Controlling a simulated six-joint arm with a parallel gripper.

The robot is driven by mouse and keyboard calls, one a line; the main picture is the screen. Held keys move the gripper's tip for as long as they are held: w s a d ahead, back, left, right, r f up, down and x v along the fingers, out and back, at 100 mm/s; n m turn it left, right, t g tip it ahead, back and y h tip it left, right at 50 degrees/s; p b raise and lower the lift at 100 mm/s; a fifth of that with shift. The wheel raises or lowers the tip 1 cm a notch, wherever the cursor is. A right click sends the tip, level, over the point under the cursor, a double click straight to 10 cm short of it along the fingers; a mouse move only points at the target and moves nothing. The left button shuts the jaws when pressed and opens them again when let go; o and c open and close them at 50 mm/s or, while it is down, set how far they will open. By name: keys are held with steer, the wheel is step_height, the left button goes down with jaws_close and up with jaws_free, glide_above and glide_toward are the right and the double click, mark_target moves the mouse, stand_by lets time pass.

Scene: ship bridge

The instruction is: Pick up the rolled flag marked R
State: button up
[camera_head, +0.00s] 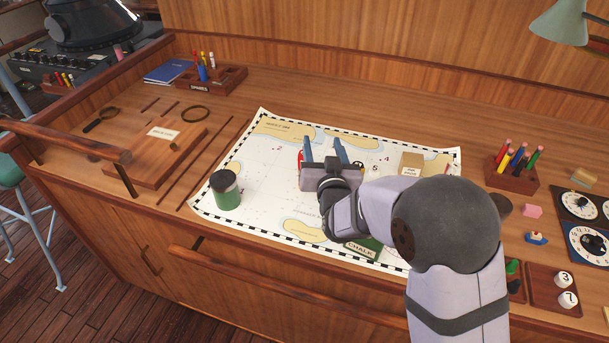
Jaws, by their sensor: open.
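My gripper (325,150) is open over the chart, its two blue fingers apart and pointing toward the back of the table. No letter R is legible in this view, so I cannot tell which thing is the rolled flag marked R. A small red thing (300,157) shows just left of my left finger; the gripper hides most of it. Whether anything lies between the fingers is unclear.
The chart (252,160) covers the table's middle. A green jar (225,190) stands left, a small box (411,164) right, and a green chalk box (366,247) lies under my arm. A pen rack (510,180) stands farther right. A wooden board (165,150) lies left.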

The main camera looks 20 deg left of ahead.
steer(key=s+a+f+n+b, duration=0.1)
steer(key=s+a+f+b, duration=0.1)
steer(key=a+f, duration=0.3)
steer(key=w+a+f+t+p, duration=0.1)
steer(key=w+p, duration=0.3)
steer(key=w, duration=0.2)
steer(key=shift+w+a+f+n+y, duration=0.15)
steer(key=shift+a+f+n+y, duration=0.05)
steer(key=shift+a+n+y, duration=0.1)
stand_by(0.4)
steer(key=c, duration=1.2)
